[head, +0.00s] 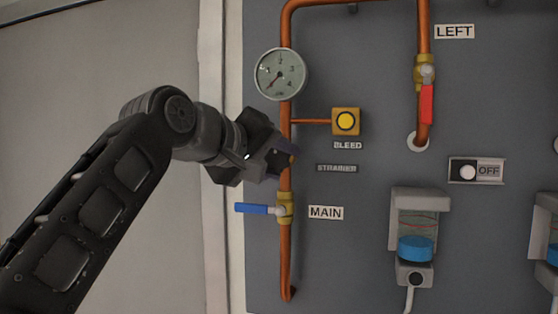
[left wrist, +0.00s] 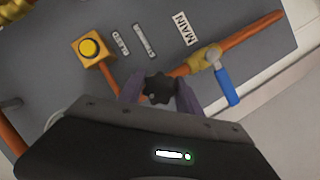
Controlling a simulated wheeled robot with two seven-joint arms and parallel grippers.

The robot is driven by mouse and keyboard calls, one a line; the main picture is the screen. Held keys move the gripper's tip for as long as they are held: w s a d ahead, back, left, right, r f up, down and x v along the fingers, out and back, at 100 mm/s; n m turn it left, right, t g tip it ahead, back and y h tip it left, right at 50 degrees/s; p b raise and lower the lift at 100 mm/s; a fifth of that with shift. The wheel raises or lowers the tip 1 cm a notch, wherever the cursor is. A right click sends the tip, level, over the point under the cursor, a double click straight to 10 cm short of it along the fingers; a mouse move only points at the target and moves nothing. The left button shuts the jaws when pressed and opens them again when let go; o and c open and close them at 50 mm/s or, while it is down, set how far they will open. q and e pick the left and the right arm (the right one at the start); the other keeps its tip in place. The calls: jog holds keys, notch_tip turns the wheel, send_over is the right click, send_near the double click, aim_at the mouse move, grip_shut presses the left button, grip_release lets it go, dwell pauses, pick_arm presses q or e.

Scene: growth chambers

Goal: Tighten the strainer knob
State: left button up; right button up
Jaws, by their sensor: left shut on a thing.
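The strainer knob is a small dark lobed knob (left wrist: 160,88) on the copper pipe, seen in the left wrist view between the purple fingers of my left gripper (left wrist: 161,95). The fingers are shut on it from both sides. In the head view my left gripper (head: 279,160) comes in from the left and reaches the vertical pipe beside the STRAINER label (head: 337,168). There the gripper largely hides the knob. My right gripper is not in either view.
The blue-handled MAIN valve (head: 284,208) sits just below the gripper. The yellow BLEED button (head: 346,121) is to the upper right, and a round gauge (head: 280,74) is above. A red-handled LEFT valve (head: 426,88) and a beaker of blue liquid (head: 416,247) are farther right.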

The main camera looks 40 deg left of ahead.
pick_arm(q)
jog(key=shift+f+m+g+y, duration=0.15)
jog(key=shift+m+g+y, duration=0.15)
jog(key=shift+m, duration=0.3)
jog(key=o, duration=1.4)
jog(key=shift+c, duration=0.2)
jog(key=shift+s, duration=0.15)
jog(key=b+v, duration=0.1)
jog(key=v, duration=0.6)
jog(key=shift+s, duration=0.25)
